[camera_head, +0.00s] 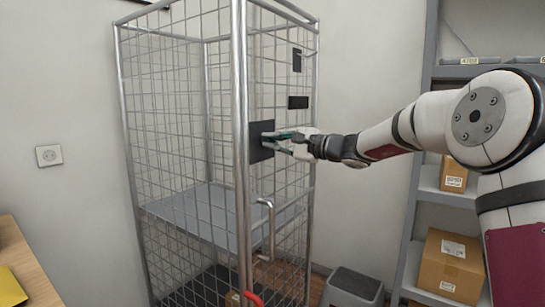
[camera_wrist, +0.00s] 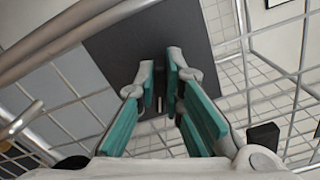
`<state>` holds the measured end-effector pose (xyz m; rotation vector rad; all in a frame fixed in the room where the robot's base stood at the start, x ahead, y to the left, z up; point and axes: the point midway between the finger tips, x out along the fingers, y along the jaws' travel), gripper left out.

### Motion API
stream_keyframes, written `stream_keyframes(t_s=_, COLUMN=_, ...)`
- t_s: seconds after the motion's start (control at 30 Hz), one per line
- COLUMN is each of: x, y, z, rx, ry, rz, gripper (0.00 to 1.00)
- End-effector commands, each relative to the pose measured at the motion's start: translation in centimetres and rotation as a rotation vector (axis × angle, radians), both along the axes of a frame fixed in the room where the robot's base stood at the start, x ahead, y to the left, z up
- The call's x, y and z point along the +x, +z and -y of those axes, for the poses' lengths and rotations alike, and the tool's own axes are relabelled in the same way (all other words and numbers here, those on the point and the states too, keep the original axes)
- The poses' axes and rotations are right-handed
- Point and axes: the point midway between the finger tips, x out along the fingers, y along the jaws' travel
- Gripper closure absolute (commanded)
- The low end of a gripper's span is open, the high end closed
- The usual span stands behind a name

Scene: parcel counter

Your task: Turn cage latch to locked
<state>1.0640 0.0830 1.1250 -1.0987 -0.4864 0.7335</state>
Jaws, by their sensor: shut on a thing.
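The wire roll cage (camera_head: 180,120) stands against the wall, with a dark latch plate (camera_head: 257,152) on its front beside the thick upright post. My gripper (camera_head: 274,141) reaches in from the right, with its fingertips at the plate. In the wrist view, the plate (camera_wrist: 130,38) lies just beyond my gripper's teal-padded fingers (camera_wrist: 165,85). The fingers are close together on the cage latch at the plate. The latch itself is mostly hidden between them, so its angle cannot be told.
Shelving with cardboard boxes (camera_head: 452,266) is at the right; a wooden counter (camera_head: 18,268) is at the left.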

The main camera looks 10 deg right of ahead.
Motion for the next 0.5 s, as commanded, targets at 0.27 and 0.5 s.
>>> stream_keyframes(t_s=0.27, x=-0.04, y=-0.75, z=-0.19, rx=-0.132, ry=0.002, rz=0.145, gripper=1.0)
stream_keyframes(t_s=0.5, x=-0.09, y=-0.73, z=-0.21, rx=-0.207, ry=0.002, rz=0.227, gripper=1.0)
